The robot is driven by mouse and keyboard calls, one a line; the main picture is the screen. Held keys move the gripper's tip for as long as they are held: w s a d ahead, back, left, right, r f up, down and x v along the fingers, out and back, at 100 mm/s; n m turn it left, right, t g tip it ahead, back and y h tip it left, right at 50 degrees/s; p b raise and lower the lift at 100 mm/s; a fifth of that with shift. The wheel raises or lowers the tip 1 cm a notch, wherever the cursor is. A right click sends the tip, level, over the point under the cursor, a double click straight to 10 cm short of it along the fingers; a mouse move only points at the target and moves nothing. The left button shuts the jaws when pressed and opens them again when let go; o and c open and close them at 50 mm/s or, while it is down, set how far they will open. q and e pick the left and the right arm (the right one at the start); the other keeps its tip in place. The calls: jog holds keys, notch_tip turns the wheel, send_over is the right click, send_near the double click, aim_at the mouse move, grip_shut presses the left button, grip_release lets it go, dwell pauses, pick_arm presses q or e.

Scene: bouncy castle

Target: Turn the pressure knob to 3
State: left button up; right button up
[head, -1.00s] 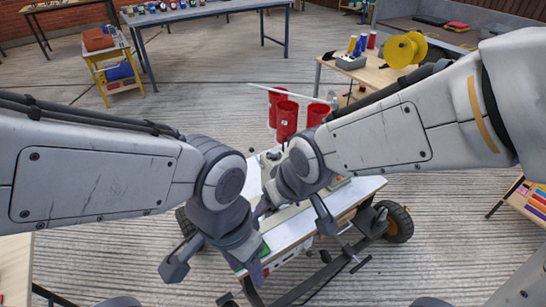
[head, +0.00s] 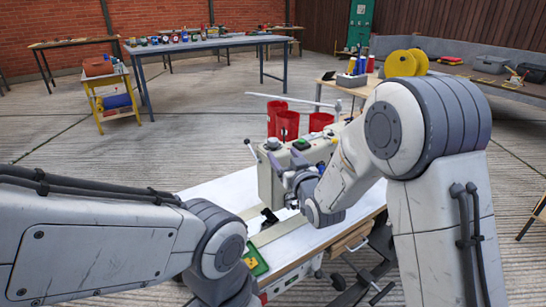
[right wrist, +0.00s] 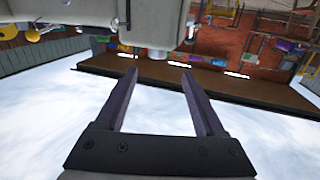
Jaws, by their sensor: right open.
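A cream machine box (head: 266,182) stands on a white-topped cart in the head view. My right gripper (head: 290,192) is close in front of the box. In the right wrist view its two fingers (right wrist: 160,75) are apart with nothing between them. The pale machine body (right wrist: 185,18) lies beyond the fingertips, with a short pale cylinder (right wrist: 157,53). My left fingers are out of frame.
The cart's white top (head: 222,190) is mostly bare, with a green item (head: 256,262) at its front edge. Red cups (head: 287,124) stand behind the box. A yellow spool (head: 403,63) is at the back right. Open floor lies left of the cart.

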aim_at(274, 143)
jog(key=b+x, duration=0.1)
jog(key=x, duration=0.9)
jog(key=shift+w+d+b, duration=0.1)
jog(key=shift+w+b, duration=0.3)
jog(key=shift+t, duration=0.3)
grip_shut()
